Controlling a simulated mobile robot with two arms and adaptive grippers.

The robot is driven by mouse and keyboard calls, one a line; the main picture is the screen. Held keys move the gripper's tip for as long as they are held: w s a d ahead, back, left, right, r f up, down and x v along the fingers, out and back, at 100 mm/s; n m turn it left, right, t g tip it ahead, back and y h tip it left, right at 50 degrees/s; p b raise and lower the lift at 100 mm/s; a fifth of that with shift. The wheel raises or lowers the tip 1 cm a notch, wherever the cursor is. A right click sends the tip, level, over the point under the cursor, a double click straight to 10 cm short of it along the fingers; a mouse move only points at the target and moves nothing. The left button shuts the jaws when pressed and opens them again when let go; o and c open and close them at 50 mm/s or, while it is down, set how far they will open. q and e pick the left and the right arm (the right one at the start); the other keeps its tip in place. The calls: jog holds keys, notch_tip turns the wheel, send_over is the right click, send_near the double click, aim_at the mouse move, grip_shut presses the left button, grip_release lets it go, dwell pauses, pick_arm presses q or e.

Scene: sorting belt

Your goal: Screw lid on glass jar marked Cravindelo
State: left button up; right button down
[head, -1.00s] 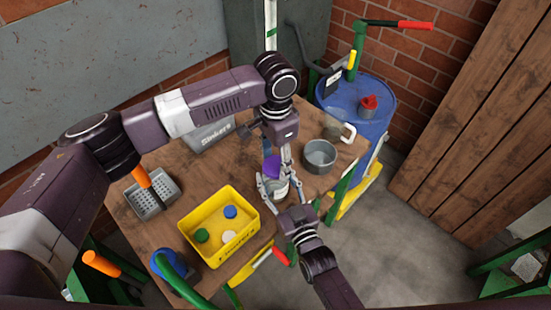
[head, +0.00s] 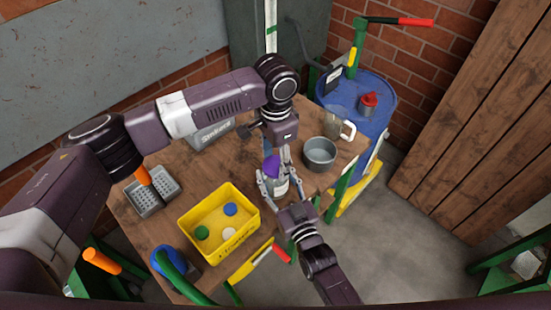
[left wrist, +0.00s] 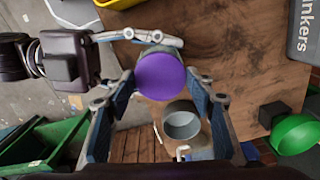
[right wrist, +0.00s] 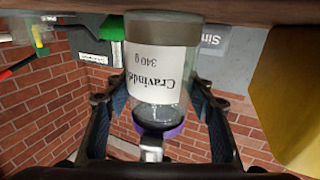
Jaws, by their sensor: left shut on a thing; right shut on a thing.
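The purple lid (head: 271,165) sits at the mouth of the glass jar (head: 280,187); it fills the middle of the left wrist view (left wrist: 160,74). My left gripper (head: 283,157) comes from above and is shut on the lid, a finger on each side. My right gripper (head: 279,184) is shut around the jar's side over the table. The right wrist view shows the jar (right wrist: 160,62) upside down in the picture, its white label reading "Cravinde…" and "340 g". There the lid (right wrist: 158,129) meets the jar's mouth; the thread is hidden.
A yellow bin (head: 190,235) with green, blue and white lids stands left of the jar. A grey round pot (head: 320,152) is close on the right, with a glass mug (head: 335,124) behind it. A grey rack (head: 150,197) stands far left.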

pick_arm(q)
jog(key=m, duration=0.4)
jog(key=shift+m, duration=0.3)
jog(key=m, duration=1.5)
jog(key=shift+m, duration=0.3)
jog(key=m, duration=0.6)
jog(key=shift+m, duration=0.4)
jog(key=shift+c, duration=0.2)
jog(key=m, duration=0.6)
jog(key=shift+m, duration=0.4)
jog(key=o, duration=0.7)
jog(key=shift+c, duration=0.2)
